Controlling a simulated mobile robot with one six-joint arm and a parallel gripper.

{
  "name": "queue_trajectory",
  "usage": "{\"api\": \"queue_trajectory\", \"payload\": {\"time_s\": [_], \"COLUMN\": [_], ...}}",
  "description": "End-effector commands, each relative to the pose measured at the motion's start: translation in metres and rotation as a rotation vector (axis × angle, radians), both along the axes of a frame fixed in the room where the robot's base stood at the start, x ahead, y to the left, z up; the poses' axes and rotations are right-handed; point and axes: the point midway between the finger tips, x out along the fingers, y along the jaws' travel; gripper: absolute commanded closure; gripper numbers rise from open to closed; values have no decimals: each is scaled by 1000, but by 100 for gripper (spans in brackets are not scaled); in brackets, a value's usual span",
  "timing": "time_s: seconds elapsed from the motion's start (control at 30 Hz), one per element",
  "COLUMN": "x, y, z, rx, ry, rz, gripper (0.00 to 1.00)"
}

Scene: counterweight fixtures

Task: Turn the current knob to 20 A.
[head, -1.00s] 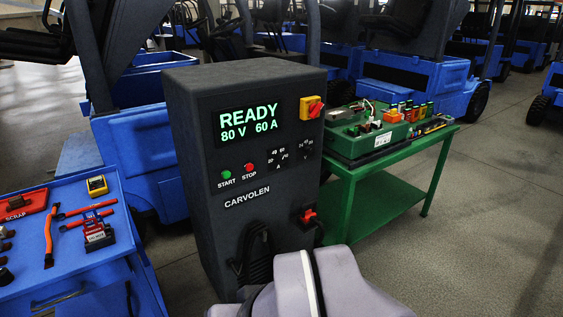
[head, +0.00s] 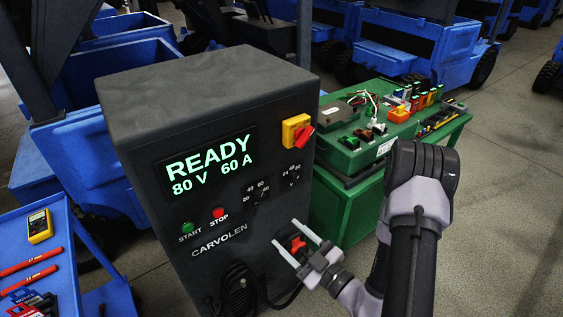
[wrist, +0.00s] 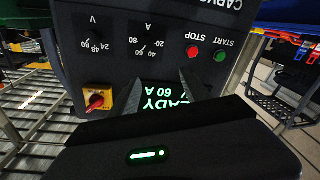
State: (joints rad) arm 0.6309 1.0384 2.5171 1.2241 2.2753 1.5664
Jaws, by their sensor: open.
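The black charger cabinet (head: 130,115) has a lit display (head: 208,163) reading READY, 80 V, 60 A. The dark current knob (head: 259,196), with numbers around it, is on its front below the display. It also shows upside down in the wrist view (wrist: 146,43), marked A. Its pointer is too dark to read. My gripper (head: 286,233) is open and empty, in front of the cabinet's lower right front, below the knob in the head view. In the wrist view the fingers (wrist: 160,80) overlap the display, apart from the knob.
The voltage knob (head: 292,175) is right of the current knob. A red-on-yellow switch (head: 297,131) sits above, green START (head: 187,228) and red STOP (head: 218,213) buttons to the left. A red plug (head: 298,244) is behind my fingers. A green bench (head: 345,205) stands right.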

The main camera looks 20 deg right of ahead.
Motion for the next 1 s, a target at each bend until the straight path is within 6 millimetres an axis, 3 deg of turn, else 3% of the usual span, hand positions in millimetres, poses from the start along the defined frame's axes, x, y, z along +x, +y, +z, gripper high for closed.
{"api": "queue_trajectory", "payload": {"time_s": [0.1,0.23,0.5,0.7,1.0], "x": [-1,18,95,141,164], "y": [-18,-13,14,28,35], "z": [-19,-22,-21,-21,-20], "rx": [99,103,101,102,103], "ry": [77,79,72,74,78], "rz": [-94,-96,-90,-94,-96], "gripper": [45,45,45,45,45]}}
